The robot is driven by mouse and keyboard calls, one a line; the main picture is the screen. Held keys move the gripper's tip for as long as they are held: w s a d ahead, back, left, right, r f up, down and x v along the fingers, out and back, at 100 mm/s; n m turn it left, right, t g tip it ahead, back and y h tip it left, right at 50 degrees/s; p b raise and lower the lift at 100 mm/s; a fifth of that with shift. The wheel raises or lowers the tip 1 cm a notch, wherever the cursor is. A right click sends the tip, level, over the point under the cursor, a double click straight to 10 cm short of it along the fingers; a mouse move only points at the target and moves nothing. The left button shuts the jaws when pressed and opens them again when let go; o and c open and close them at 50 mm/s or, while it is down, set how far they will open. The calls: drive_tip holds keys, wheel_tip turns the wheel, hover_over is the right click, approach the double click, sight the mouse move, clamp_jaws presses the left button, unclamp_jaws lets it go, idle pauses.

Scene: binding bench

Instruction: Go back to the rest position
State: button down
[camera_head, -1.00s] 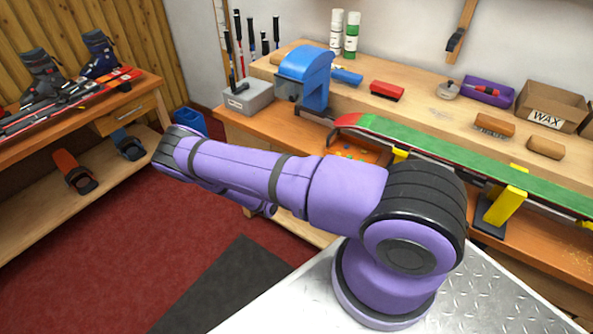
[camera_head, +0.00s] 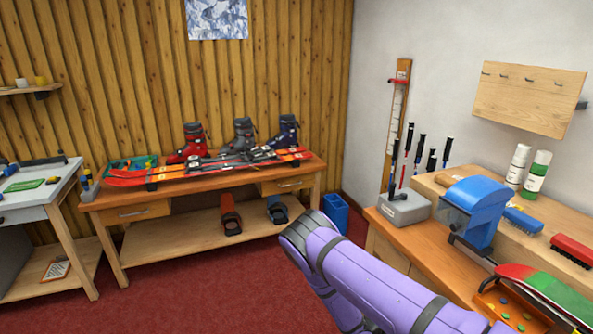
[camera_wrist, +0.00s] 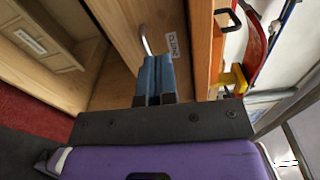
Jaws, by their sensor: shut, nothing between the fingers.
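My gripper (camera_wrist: 155,80) shows in the wrist view with its two blue-grey fingers together and nothing between them. Beyond the fingertips is a wooden drawer front with a small white label (camera_wrist: 174,42) and a curved metal handle (camera_wrist: 146,40). I cannot tell whether the fingertips touch the handle. In the head view only part of my purple arm shows at the lower right, and my gripper is hidden.
The wooden workbench (camera_head: 432,262) at the right carries a blue machine (camera_head: 476,207) and a grey pole stand (camera_head: 405,208). A wooden table (camera_head: 213,184) with skis and boots stands by the plank wall. Red carpet (camera_head: 190,298) is open between the benches.

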drive_tip(key=s+a+r+m+g+y, duration=0.2)
drive_tip(key=r+m+g+y, duration=0.2)
drive_tip(key=r+m, duration=1.05)
drive_tip(key=s+a+r+m+g+y, duration=0.2)
drive_tip(key=r+m+y, duration=0.45)
drive_tip(key=r, duration=1.55)
drive_tip(key=s+a+r+m+t+y, duration=0.2)
drive_tip(key=s+r+m+t+y, duration=0.1)
drive_tip(key=s+r+m, duration=0.5)
drive_tip(key=s+a+r+m+t+y, duration=0.2)
drive_tip(key=s+r+m, duration=0.7)
drive_tip(key=s+r, duration=0.6)
drive_tip(key=shift+s+a+t+y, duration=0.3)
drive_tip(key=shift+s+t+y, duration=0.35)
drive_tip(key=shift+t+y, duration=0.25)
drive_tip(key=shift+d, duration=0.1)
